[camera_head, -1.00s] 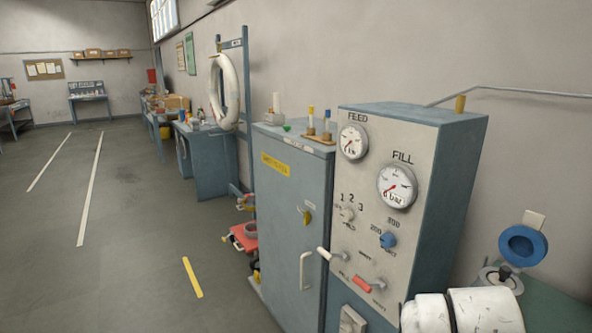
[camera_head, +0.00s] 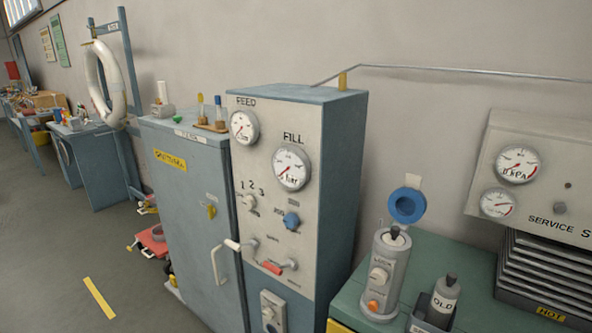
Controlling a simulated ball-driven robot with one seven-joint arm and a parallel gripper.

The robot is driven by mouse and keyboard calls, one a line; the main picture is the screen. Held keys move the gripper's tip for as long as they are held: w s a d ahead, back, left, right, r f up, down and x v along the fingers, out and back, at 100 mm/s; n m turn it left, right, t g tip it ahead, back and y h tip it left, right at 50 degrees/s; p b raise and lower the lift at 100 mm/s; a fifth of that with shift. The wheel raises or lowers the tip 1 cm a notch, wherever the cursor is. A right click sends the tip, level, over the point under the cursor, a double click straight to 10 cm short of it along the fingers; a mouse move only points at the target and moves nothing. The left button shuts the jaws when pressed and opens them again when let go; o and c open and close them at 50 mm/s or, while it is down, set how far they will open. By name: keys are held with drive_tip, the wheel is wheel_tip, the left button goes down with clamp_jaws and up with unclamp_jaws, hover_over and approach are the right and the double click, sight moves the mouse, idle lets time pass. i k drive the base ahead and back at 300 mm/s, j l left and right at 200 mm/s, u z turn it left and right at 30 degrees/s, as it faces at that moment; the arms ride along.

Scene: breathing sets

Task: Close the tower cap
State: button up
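The likely tower is a grey upright cylinder (camera_head: 386,275) on the green bench top. It carries a white knob, an orange knob and a dark piece at its top. A blue round cap (camera_head: 407,205) with a pale tab stands raised behind and above the cylinder's top, tilted up and open. Any hinge between them is too small to make out. My gripper is not in view.
The gauge panel (camera_head: 272,190) stands left of the cylinder, with a blue-grey cabinet (camera_head: 190,215) beyond it. A bottle marked OLD (camera_head: 444,297) stands close on the right. A service station (camera_head: 535,185) with dark fins fills the far right.

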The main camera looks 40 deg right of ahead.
sight(407, 205)
drive_tip(key=z, duration=1.15)
